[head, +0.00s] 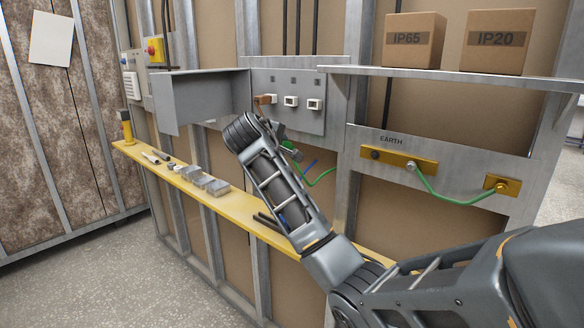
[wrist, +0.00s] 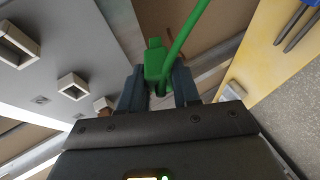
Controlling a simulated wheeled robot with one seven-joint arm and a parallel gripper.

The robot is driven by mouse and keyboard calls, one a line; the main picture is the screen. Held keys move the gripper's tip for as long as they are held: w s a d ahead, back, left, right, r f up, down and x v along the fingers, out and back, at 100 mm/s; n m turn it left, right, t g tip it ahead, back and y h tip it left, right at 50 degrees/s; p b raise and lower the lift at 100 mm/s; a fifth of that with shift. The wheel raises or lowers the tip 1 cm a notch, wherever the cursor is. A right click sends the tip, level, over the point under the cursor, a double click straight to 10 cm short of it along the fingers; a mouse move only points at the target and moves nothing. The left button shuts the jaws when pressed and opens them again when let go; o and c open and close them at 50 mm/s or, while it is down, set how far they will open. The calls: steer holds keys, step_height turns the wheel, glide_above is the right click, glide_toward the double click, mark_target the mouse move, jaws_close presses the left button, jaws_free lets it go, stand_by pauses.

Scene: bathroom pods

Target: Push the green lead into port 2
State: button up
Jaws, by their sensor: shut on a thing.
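My gripper (wrist: 158,88) is shut on the green lead's plug (wrist: 155,62); its two fingers sit either side of it. The green cable (wrist: 185,42) runs up from the plug in the wrist view, and a loop of it (head: 322,181) hangs below the grey panel in the head view. The panel (head: 287,80) has three ports in a row. A brown plug (head: 263,99) is at the left one. The middle port (head: 291,102) and right port (head: 315,104) look empty with white frames. The plug is apart from the ports, below the panel. Port numbers are unreadable.
A grey metal box (head: 200,98) juts out left of the ports. A shelf (head: 450,75) with two cartons is at upper right. Below is a yellow ledge (head: 262,232) with small items. An EARTH bar (head: 398,158) with a fixed green cable is at right.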

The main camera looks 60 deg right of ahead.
steer(key=w+a+r+h, duration=0.1)
steer(key=a+r+h, duration=0.1)
steer(key=r, duration=0.3)
steer(key=w+a+r+n+h, duration=0.1)
steer(key=w+a+r+h, duration=0.1)
steer(key=r, duration=0.3)
steer(key=shift+w+a+n, duration=0.25)
steer(key=shift+a+n, duration=0.05)
steer(key=shift+a, duration=0.35)
steer(key=shift+r+p, duration=0.15)
steer(key=shift+p, duration=0.3)
steer(key=shift+s+d+p, duration=0.1)
steer(key=shift+s+d, duration=0.15)
steer(key=shift+d, duration=0.7)
steer(key=shift+s+d+p, duration=0.1)
steer(key=shift+s+d, duration=0.1)
steer(key=shift+d, duration=0.7)
steer(key=shift+s+d+p, duration=0.1)
steer(key=shift+s+d, duration=0.15)
steer(key=shift+d, duration=0.7)
steer(key=shift+p, duration=0.6)
steer(key=shift+s+d, duration=0.15)
steer(key=shift+d, duration=0.5)
steer(key=shift+s+d, duration=0.15)
steer(key=shift+d, duration=0.5)
steer(key=o, duration=1.1)
